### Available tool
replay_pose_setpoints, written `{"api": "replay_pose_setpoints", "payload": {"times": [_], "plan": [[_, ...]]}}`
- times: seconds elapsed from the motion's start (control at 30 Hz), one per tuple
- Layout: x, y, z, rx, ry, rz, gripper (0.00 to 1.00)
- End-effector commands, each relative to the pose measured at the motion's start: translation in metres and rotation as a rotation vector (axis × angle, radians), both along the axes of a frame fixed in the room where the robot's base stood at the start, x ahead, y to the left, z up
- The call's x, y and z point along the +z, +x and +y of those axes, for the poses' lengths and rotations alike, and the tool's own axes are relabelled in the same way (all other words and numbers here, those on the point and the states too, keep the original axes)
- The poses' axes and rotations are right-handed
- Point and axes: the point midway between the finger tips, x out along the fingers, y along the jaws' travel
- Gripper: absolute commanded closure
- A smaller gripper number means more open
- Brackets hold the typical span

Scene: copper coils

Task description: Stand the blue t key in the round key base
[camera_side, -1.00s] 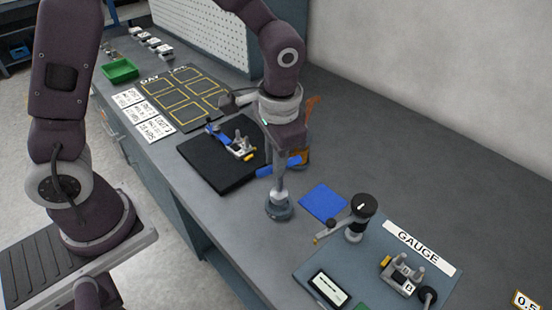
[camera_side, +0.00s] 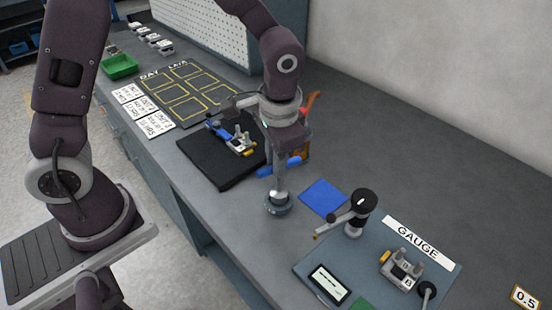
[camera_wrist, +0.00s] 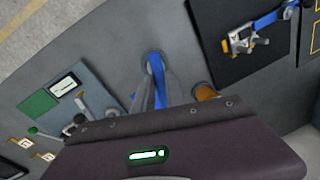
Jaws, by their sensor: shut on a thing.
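The blue t key (camera_side: 280,167) is held below my gripper (camera_side: 279,178), its blue crossbar lying sideways. Its lower end is over the round key base (camera_side: 278,207), a grey-blue ring on the bench; I cannot tell whether it is inside the opening. In the wrist view, the key (camera_wrist: 157,82) is a blue strip between the fingers of my gripper (camera_wrist: 156,98). My gripper is shut on the key, which looks roughly upright.
A black mat (camera_side: 210,176) with a blue-handled clamp (camera_side: 232,137) lies left of my gripper. A blue pad (camera_side: 323,198) and the gauge plate (camera_side: 315,268) with its dial stand (camera_side: 357,218) are to the right. An orange handle (camera_side: 312,102) shows behind my gripper.

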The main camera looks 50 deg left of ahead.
Motion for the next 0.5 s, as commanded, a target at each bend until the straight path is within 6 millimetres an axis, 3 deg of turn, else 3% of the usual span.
{"api": "replay_pose_setpoints", "payload": {"times": [0.5], "plan": [[-0.0070,0.0003,0.0000,0.000,0.000,0.000,1.00]]}}
